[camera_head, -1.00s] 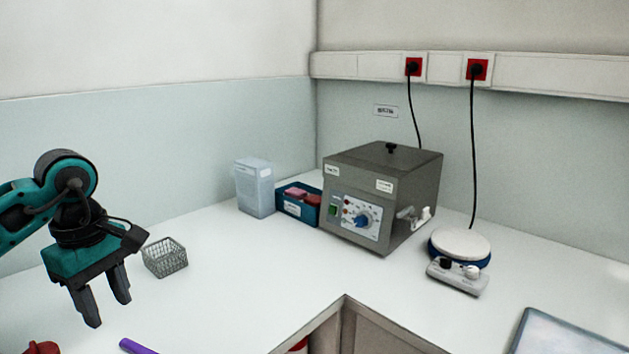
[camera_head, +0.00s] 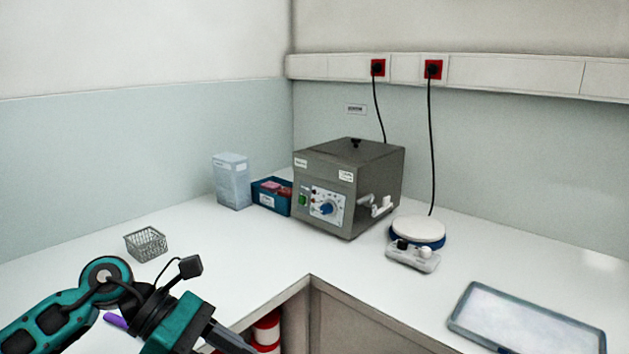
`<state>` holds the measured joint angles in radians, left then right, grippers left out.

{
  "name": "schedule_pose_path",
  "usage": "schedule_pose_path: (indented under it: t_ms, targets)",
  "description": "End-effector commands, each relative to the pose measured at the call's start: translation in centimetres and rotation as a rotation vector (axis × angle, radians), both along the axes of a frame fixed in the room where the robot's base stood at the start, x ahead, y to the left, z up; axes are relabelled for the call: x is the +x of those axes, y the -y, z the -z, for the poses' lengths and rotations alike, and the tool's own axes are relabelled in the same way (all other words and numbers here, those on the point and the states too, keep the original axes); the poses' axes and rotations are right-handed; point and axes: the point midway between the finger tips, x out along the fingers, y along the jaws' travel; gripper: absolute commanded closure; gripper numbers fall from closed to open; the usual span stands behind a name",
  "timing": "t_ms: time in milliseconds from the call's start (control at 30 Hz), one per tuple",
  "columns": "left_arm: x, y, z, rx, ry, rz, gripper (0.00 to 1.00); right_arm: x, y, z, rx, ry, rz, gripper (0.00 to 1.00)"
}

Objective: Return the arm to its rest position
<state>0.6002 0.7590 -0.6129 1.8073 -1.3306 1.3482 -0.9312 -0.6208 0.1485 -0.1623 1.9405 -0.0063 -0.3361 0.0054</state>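My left arm comes in from the lower left, teal and black. Its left gripper (camera_head: 226,343) points down and to the right near the inner corner of the counter. Its fingers show edge-on at the lower picture edge, so the gap between them cannot be made out. No object shows in it. My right gripper is not in view.
The white counter (camera_head: 230,270) carries a wire basket (camera_head: 146,244), purple object (camera_head: 115,321), clear container (camera_head: 231,181), blue box (camera_head: 268,198), grey mill-like machine (camera_head: 345,190), round-topped device (camera_head: 417,232) and tray (camera_head: 470,290). Red-and-white containers (camera_head: 267,330) stand below the counter edge.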

Motion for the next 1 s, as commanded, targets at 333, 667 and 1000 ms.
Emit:
schedule_pose_path:
  t_ms: [333, 667, 1000]
  targets:
    - [1.2, 5.5, -2.5, -0.944, -0.964, -0.625, 0.55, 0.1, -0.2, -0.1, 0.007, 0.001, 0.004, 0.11]
    - [0.2, -3.4, 12.8, -1.616, -2.111, -1.388, 0.55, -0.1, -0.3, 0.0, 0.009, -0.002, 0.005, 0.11]
    - [-9.0, -6.1, 24.0, 1.262, 1.783, 1.219, 0.55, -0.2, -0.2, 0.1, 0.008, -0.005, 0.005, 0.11]
